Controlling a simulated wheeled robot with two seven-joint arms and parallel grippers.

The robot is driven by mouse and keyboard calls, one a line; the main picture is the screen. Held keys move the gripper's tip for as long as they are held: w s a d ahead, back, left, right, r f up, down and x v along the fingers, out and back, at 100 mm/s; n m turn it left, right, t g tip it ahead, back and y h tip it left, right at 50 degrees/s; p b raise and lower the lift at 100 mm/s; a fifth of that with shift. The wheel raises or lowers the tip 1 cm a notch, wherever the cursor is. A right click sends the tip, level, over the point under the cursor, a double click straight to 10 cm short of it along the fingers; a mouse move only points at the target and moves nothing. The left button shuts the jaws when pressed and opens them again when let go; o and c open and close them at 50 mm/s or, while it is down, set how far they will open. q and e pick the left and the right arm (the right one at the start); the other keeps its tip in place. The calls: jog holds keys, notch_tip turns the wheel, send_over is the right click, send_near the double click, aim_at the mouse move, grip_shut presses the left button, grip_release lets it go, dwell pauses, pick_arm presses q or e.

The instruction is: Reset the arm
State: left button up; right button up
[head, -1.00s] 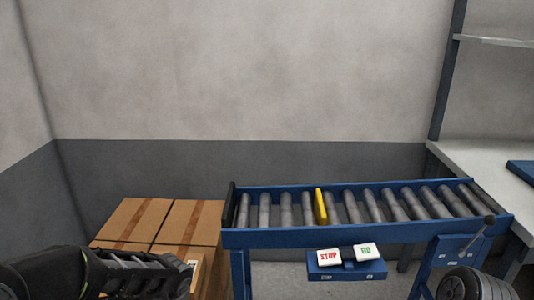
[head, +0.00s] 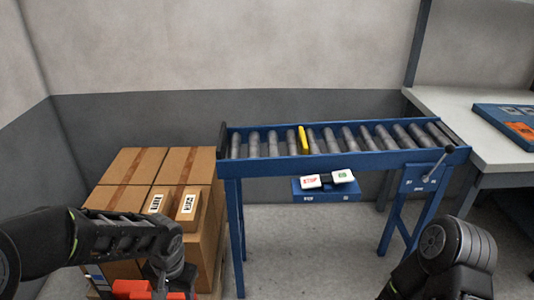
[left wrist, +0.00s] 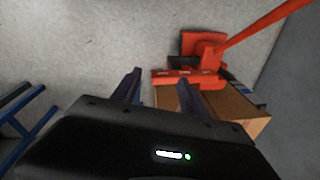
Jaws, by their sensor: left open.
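My left arm (head: 110,235) comes in from the left of the head view and bends down in front of the cardboard boxes. My left gripper (left wrist: 158,88) shows in the left wrist view with its two dark fingers apart and nothing between them. It is above the grey floor, and an orange-red device with a long handle (left wrist: 205,62) and a cardboard box (left wrist: 230,108) lie beyond its fingers. My right arm (head: 445,260) shows at the bottom right of the head view; its gripper is out of frame.
A blue roller conveyor (head: 340,160) with one yellow roller (head: 303,140) stands in the middle, a control box (head: 325,188) on its front. Stacked cardboard boxes (head: 140,165) are at its left. A white workbench (head: 450,105) with a blue tray (head: 495,112) is at the right.

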pick_arm(q)
jog(key=d+f+t+h+p, duration=0.2)
jog(key=d+f+h+p, duration=0.25)
jog(key=d, duration=0.75)
jog(key=s+d+f+n+g+p, duration=0.1)
jog(key=s+f+n+p, duration=0.1)
jog(key=s, duration=0.6)
jog(key=s+d+f+n+g+p, duration=0.1)
jog(key=s+f+p, duration=0.3)
jog(key=s, duration=0.5)
jog(key=shift+d+f+n+h, duration=0.35)
jog(key=shift+f+n, duration=0.1)
jog(key=shift+n, duration=0.15)
